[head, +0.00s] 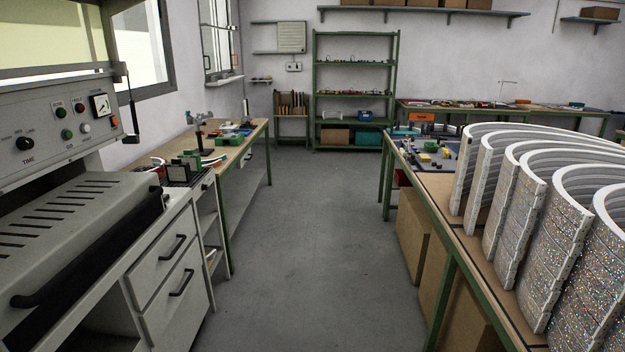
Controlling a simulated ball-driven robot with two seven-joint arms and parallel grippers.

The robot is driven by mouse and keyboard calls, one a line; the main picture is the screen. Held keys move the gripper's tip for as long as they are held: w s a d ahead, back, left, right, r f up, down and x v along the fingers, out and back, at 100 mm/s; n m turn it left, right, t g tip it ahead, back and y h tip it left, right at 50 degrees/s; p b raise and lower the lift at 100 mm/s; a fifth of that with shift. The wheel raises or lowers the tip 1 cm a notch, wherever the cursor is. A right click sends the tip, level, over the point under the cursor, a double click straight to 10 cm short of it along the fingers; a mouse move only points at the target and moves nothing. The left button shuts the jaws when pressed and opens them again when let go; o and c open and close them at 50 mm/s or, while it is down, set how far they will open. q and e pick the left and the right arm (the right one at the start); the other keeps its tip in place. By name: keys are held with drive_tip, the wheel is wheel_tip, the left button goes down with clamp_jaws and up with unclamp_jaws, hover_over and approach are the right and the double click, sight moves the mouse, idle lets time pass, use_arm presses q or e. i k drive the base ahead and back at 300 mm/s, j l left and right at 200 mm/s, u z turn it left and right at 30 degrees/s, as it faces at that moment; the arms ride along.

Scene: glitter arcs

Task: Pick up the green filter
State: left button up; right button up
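I cannot make out for certain which thing is the green filter. Small green items (191,157) stand near a dark holder on the left bench. Another green item (231,131) lies farther back on the same bench. All are small and far off, so their shapes are unclear. Neither of my grippers is in view.
A grey machine (60,145) with knobs and drawers stands at the left. Curved glittery white arcs (515,200) fill the right bench (436,200). A green shelf rack (355,80) stands at the back. The grey floor (300,240) between the benches is clear.

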sight(194, 159)
drive_tip(key=i+l+z, duration=0.15)
drive_tip(key=i, duration=0.25)
drive_tip(key=i+l+z, duration=0.1)
drive_tip(key=i, duration=0.35)
drive_tip(key=i+u, duration=0.35)
drive_tip(key=i, duration=0.15)
drive_tip(key=i+l+u, duration=0.15)
drive_tip(key=i+u, duration=0.25)
drive_tip(key=i+j+u, duration=0.15)
drive_tip(key=i, duration=0.6)
drive_tip(key=i+j+u, duration=0.15)
drive_tip(key=i, duration=0.55)
drive_tip(key=i+l+u, duration=0.2)
drive_tip(key=i+u, duration=0.15)
drive_tip(key=i+l+u, duration=0.35)
drive_tip(key=i, duration=0.1)
